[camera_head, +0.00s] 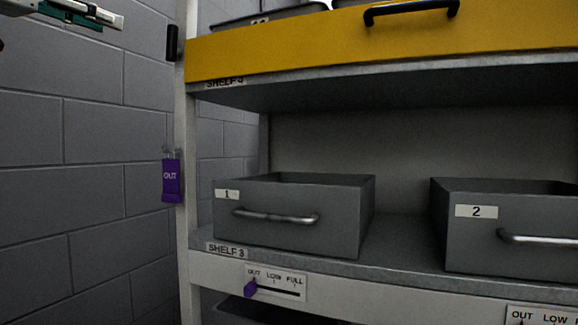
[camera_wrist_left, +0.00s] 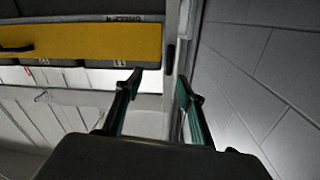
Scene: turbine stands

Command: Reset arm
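My left gripper (camera_head: 98,17) shows at the top left of the head view, in front of the grey block wall and left of the shelf unit. In the left wrist view its two fingers (camera_wrist_left: 157,88) stand apart with nothing between them. It is open and empty, and I see it touching nothing. My right gripper is in neither view.
The shelf unit has a yellow drawer front (camera_head: 320,42) at the top. Below it, grey bin 1 (camera_head: 290,232) and grey bin 2 (camera_head: 510,235) stand on shelf 3 (camera_head: 395,246). A purple OUT tag (camera_head: 172,180) hangs on the left post. A purple slider (camera_head: 251,288) is at OUT.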

